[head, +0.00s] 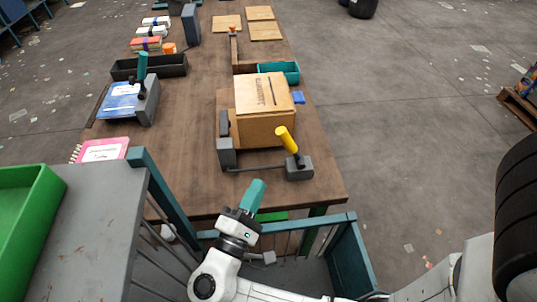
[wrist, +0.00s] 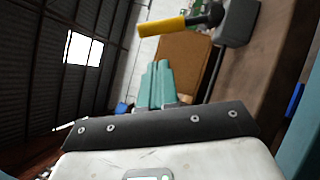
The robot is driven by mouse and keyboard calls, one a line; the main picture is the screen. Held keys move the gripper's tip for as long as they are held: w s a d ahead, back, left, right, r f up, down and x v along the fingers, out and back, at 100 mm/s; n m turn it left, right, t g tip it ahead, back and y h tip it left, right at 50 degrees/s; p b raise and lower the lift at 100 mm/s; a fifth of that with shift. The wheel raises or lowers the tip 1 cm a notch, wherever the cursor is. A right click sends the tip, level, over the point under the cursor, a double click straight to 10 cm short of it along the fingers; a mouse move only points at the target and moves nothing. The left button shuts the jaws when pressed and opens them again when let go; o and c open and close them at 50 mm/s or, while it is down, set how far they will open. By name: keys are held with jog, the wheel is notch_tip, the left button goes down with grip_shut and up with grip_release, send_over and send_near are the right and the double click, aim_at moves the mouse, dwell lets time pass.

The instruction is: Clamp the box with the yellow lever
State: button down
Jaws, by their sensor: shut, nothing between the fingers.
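The box (head: 262,112) is brown with a paler top and sits in a clamp fixture on the wooden table; its side also shows in the wrist view (wrist: 184,57). The yellow lever (head: 287,140) stands tilted on a grey block (head: 299,168) at the box's front right corner; in the wrist view the lever (wrist: 163,27) crosses the top. My gripper (head: 257,186), with teal fingers, is shut and empty in front of the table's near edge. It is apart from the lever, lower in the head view. The fingers (wrist: 154,84) point toward the box in the wrist view.
Another clamp with a teal lever (head: 142,66) stands at left by a blue book (head: 120,98). A pink notebook (head: 103,150), a teal tray (head: 291,70) and a black tray (head: 122,70) are on the table. A green bin (head: 45,220) stands at near left.

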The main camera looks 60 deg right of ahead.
aim_at(285, 143)
jog(key=p+x, duration=0.2)
jog(key=x, duration=0.8)
jog(key=shift+p, duration=0.3)
jog(key=shift+s+d, duration=0.1)
jog(key=shift+s, duration=0.05)
jog(key=shift+s+d+r+m+g+y+p, duration=0.25)
jog(key=shift+s+r+m+y, duration=0.15)
jog(key=shift+m, duration=0.3)
jog(key=shift+s+d+r+m+g+y+p, duration=0.1)
jog(key=shift+s+d+r+m+g+y, duration=0.15)
jog(key=shift+r+m, duration=0.35)
jog(key=s+d+m+y, duration=0.1)
jog(key=m, duration=0.1)
jog(key=s+d+r+m+y, duration=0.1)
jog(key=s+m, duration=0.1)
jog(key=s+d+m+y, duration=0.1)
jog(key=s+d+y, duration=0.1)
jog(key=shift+s+r+m+p, duration=0.1)
jog(key=shift+r+m+p, duration=0.05)
jog(key=shift+m+p, duration=0.25)
jog(key=shift+s+d+f+m+t+y, duration=0.3)
jog(key=shift+s+d+m+y, duration=0.15)
jog(key=shift+s+d+m, duration=0.25)
jog(key=shift+s+d+f+m+t+y, duration=0.2)
jog(key=shift+s+d+f+m+y, duration=0.15)
jog(key=shift+s+d, duration=0.35)
